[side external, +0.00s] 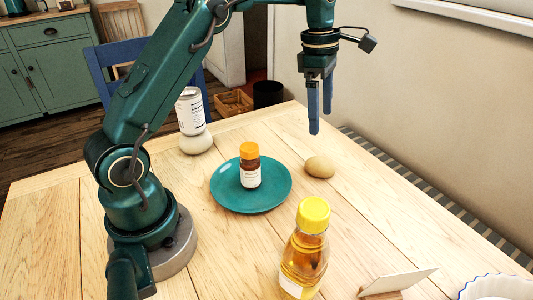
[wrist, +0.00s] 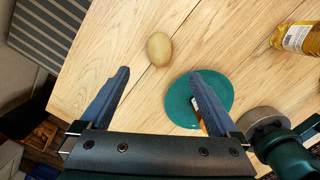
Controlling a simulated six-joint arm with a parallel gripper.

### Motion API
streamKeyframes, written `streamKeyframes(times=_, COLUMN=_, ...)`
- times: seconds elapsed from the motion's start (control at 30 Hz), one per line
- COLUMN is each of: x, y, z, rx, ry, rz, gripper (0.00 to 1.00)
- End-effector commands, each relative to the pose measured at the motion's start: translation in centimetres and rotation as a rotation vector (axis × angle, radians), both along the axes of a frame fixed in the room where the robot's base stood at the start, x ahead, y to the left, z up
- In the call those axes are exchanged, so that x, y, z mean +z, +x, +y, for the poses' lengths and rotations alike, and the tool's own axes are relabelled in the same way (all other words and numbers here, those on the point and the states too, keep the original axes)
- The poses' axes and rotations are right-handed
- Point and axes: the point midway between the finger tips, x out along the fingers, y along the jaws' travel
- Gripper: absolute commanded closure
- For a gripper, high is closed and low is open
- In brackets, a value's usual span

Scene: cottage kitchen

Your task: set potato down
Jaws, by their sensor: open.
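The potato (side external: 320,167) is tan and round and lies on the wooden table, to the right of the teal plate (side external: 222,194) and apart from it. In the wrist view the potato (wrist: 159,49) lies on the bare wood, ahead of the fingertips. My gripper (side external: 319,128) points down in the air above the table, near the potato and higher than it. In the wrist view my gripper (wrist: 158,74) has its two blue fingers wide apart with nothing between them.
A brown bottle with an orange cap (side external: 250,167) stands on the plate. A yellow-capped bottle (side external: 304,252) stands at the front. A white-labelled jar (side external: 192,112) stands behind, left of the plate. A card in a holder (side external: 398,285) and a white fluted dish (side external: 497,289) are at front right.

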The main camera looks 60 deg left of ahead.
Motion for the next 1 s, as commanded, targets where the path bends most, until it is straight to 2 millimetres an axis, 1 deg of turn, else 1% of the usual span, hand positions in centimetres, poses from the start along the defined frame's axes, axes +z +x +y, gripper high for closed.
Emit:
streamKeyframes(times=0.07, x=0.7, y=-0.3, z=-0.2, rx=-0.036, ry=0.007, rz=-0.013, gripper=0.04)
streamKeyframes(times=0.13, x=1.5, y=-0.8, z=-0.5, rx=-0.11, ry=0.02, rz=-0.035, gripper=0.04)
streamKeyframes(times=0.23, x=3.2, y=-2.3, z=-1.4, rx=-0.287, ry=0.056, rz=-0.086, gripper=0.04)
streamKeyframes(times=0.4, x=5.6, y=-6.2, z=-3.1, rx=-0.675, ry=0.15, rz=-0.181, gripper=0.04)
streamKeyframes(times=0.53, x=6.5, y=-9.5, z=-4.3, rx=-0.974, ry=0.236, rz=-0.245, gripper=0.04)
streamKeyframes(times=0.67, x=6.6, y=-13.0, z=-5.1, rx=-1.274, ry=0.335, rz=-0.296, gripper=0.04)
streamKeyframes(times=0.8, x=5.6, y=-16.6, z=-5.9, rx=-1.588, ry=0.453, rz=-0.336, gripper=0.04)
streamKeyframes(times=0.9, x=4.6, y=-18.6, z=-6.1, rx=-1.781, ry=0.533, rz=-0.35, gripper=0.04)
streamKeyframes(times=1.0, x=3.6, y=-20.1, z=-6.3, rx=-1.927, ry=0.596, rz=-0.357, gripper=0.04)
